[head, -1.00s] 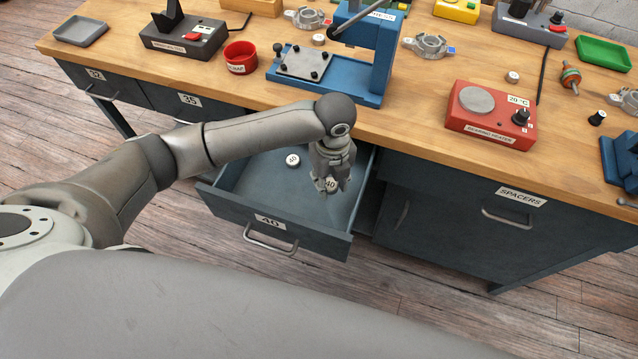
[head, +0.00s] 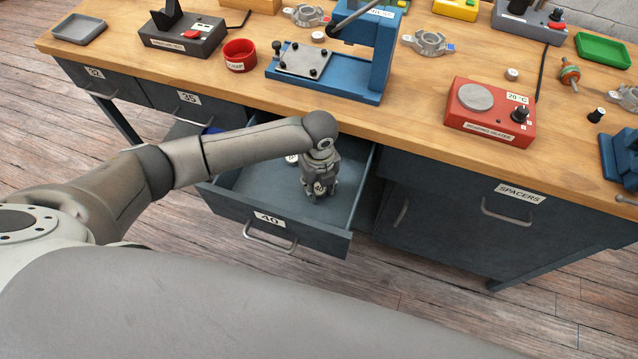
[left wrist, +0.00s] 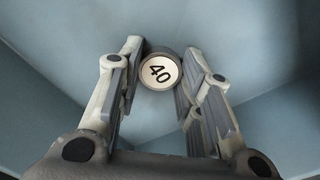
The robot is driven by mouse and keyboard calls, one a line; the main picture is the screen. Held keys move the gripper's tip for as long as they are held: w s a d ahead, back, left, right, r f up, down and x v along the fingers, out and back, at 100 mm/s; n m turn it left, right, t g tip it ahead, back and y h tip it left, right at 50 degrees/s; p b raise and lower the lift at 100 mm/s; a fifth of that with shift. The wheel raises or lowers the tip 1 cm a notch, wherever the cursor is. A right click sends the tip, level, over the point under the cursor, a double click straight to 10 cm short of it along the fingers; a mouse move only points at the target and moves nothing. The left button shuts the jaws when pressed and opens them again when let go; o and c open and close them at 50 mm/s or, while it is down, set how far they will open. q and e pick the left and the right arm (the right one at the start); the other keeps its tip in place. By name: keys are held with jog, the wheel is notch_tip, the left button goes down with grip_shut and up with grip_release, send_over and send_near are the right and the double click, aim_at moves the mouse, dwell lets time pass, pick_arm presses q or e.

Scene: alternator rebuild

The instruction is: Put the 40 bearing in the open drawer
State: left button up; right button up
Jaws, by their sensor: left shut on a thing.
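The 40 bearing (left wrist: 160,71) is a small dark ring with a white face marked 40. It is between the fingers of my left gripper (left wrist: 155,85), which is shut on it. In the head view, the left gripper (head: 319,190) reaches down inside the open drawer (head: 225,202), labelled 40, and the bearing (head: 319,187) shows at its fingertips. I cannot tell whether the bearing touches the drawer floor. A second bearing (head: 291,159) lies toward the back of the drawer, partly hidden by my left arm. My right gripper is not in view.
The wooden bench top (head: 420,110) is above the drawer, with a blue press (head: 370,60), a red bearing heater (head: 490,110) and a red cup (head: 239,55). A closed SPACERS drawer (head: 510,205) is to the right. The drawer's front has clear floor before it.

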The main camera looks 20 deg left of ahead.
aim_at(319, 188)
pick_arm(q)
jog(key=o, duration=1)
jog(key=shift+o, duration=0.2)
notch_tip(319, 188, up, 12)
jog(key=shift+r, duration=0.15)
